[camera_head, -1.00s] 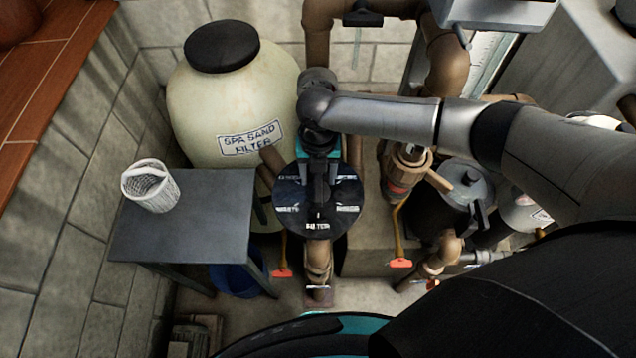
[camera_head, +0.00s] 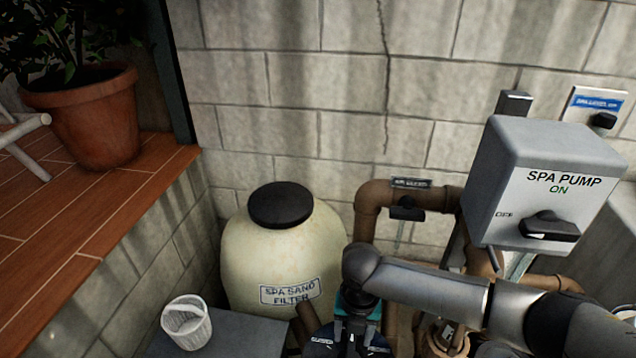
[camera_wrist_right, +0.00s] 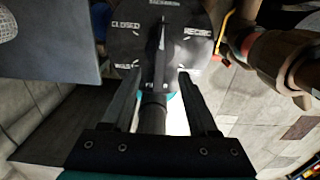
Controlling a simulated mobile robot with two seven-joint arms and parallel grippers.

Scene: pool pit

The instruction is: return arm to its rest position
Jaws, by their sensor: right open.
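My right arm (camera_head: 435,288) reaches in from the right, above the round black valve dial (camera_head: 322,345) in front of the spa sand filter. My right gripper (camera_head: 352,338) points down at the dial, which the lower picture edge cuts off. In the right wrist view, my right gripper (camera_wrist_right: 160,72) is open, with one finger on each side of the dark valve handle (camera_wrist_right: 158,50). Whether a finger touches the handle cannot be told. The dial carries words such as CLOSED around its rim. My left gripper is not in view.
The cream spa sand filter (camera_head: 275,255) stands behind the dial. A grey table (camera_head: 240,335) with a white basket (camera_head: 187,322) is at lower left. Brown pipes (camera_head: 370,205) and the spa pump box (camera_head: 545,190) are at the right. A potted plant (camera_head: 90,110) stands on the tiled ledge.

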